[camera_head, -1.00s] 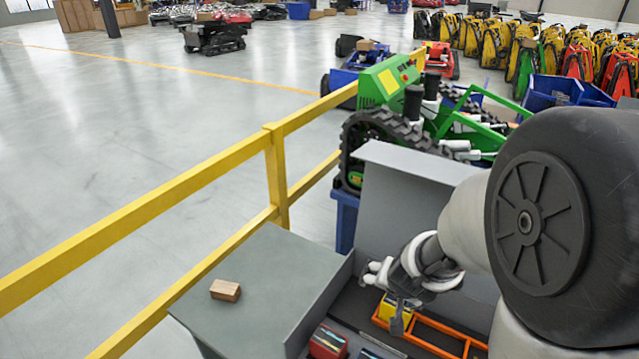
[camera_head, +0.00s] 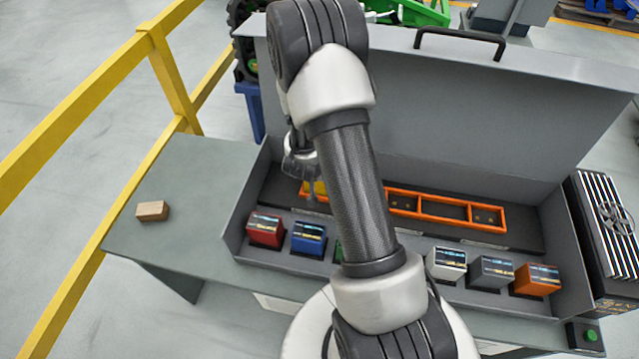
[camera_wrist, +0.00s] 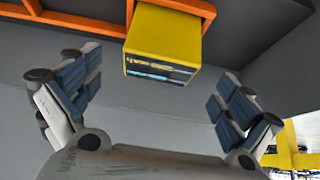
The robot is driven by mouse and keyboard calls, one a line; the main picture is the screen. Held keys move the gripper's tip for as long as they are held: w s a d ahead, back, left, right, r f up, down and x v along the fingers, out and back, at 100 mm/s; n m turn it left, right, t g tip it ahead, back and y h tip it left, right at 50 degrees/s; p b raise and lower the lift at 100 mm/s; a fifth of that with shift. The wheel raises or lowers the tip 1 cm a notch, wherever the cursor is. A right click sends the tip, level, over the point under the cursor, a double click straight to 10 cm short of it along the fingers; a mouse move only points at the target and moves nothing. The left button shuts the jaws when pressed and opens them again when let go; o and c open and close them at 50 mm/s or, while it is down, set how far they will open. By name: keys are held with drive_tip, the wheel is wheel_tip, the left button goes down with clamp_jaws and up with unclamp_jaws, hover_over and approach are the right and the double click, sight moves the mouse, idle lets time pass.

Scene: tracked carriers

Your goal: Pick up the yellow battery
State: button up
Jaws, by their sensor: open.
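The yellow battery (camera_head: 320,187) is at the left end of the orange rack (camera_head: 438,218), partly hidden behind my arm and gripper in the head view. In the wrist view the yellow battery (camera_wrist: 165,35) is at the top centre, its dark labelled face turned toward the camera, touching or set in the orange rack (camera_wrist: 70,20). My gripper (camera_head: 303,165) is close to the battery in the head view. In the wrist view my gripper (camera_wrist: 155,88) is open and empty, its fingers spread to either side below the battery. I see no contact.
The grey open case (camera_head: 590,225) holds a row of batteries in front: red (camera_head: 265,230), blue (camera_head: 308,238), white (camera_head: 446,264), grey (camera_head: 491,271), orange (camera_head: 537,279); green is mostly hidden. Its raised lid (camera_head: 470,110) stands behind. A wooden block (camera_head: 152,210) lies left on the table.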

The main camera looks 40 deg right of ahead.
drive_tip(key=b+x, duration=0.1)
drive_tip(key=x, duration=0.5)
drive_tip(key=shift+f, duration=0.45)
drive_tip(key=shift+c, duration=0.4)
drive_tip(key=c, duration=1.8)
drive_tip(key=shift+o, duration=0.2)
drive_tip(key=shift+w+r, duration=0.1)
